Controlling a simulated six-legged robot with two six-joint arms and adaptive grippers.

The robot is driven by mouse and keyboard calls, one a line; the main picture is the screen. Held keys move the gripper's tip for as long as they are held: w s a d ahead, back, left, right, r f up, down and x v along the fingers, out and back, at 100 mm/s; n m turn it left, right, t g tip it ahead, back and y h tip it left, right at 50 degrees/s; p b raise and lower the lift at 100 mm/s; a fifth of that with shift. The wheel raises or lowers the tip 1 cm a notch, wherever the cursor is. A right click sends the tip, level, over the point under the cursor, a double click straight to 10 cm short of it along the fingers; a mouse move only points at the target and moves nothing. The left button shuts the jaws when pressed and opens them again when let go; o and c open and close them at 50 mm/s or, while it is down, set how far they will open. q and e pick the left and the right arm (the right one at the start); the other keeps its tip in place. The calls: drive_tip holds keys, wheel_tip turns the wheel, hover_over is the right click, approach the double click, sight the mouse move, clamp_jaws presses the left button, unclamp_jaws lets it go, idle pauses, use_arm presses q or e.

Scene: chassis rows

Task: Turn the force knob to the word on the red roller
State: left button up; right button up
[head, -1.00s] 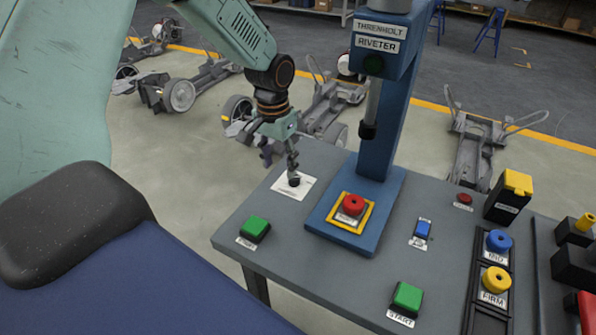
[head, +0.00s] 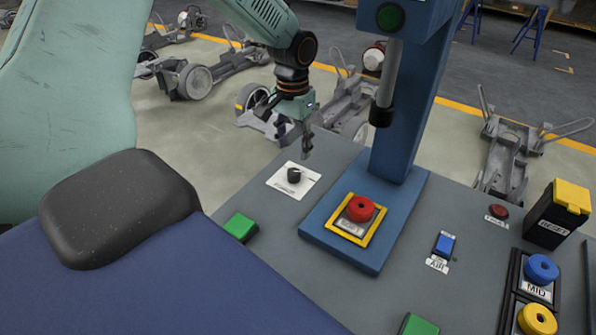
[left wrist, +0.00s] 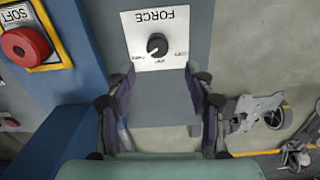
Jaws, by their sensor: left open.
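The black force knob (head: 294,175) sits on a white card (head: 308,181) on the grey bench. In the left wrist view the knob (left wrist: 157,46) shows with the heading FORCE upside down and small words around it. I cannot tell surely which word its pointer faces. The red roller (head: 360,208) sits in a yellow-framed holder on the blue riveter base. In the left wrist view the red roller (left wrist: 24,46) has a label reading SOFT. My left gripper (head: 306,147) is open and empty, just behind and above the knob, apart from it. My right gripper is not in view.
The blue riveter column (head: 405,130) stands right of the knob. A green button (head: 241,227) is in front, with a blue button (head: 445,244) to the right. A blue roller (head: 541,268) and a yellow roller (head: 537,319) stand far right.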

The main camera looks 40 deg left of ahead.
sight(293, 171)
use_arm(q)
drive_tip(key=shift+s+f, duration=0.15)
drive_tip(key=shift+f, duration=0.15)
drive_tip(key=shift+s+d+f+b, duration=0.2)
drive_tip(key=shift+s+f, duration=0.05)
drive_tip(key=shift+f, duration=0.3)
drive_tip(key=shift+s+d+f+b, duration=0.15)
drive_tip(key=shift+s+f, duration=0.05)
drive_tip(key=shift+f, duration=0.3)
drive_tip(key=f, duration=0.4)
drive_tip(key=shift+w+a+f+b, duration=0.2)
drive_tip(key=shift+w+a+b, duration=0.1)
drive_tip(key=shift+w+b, duration=0.1)
drive_tip(key=shift+s+d+r, duration=0.15)
drive_tip(key=shift+s+d, duration=0.1)
drive_tip(key=shift+s, duration=0.1)
drive_tip(key=shift+w+a+f, duration=0.15)
drive_tip(key=shift+w+f, duration=0.1)
drive_tip(key=shift+w, duration=0.05)
drive_tip(key=c, duration=0.4)
drive_tip(key=shift+s+r, duration=0.15)
drive_tip(key=c, duration=0.4)
clamp_jaws()
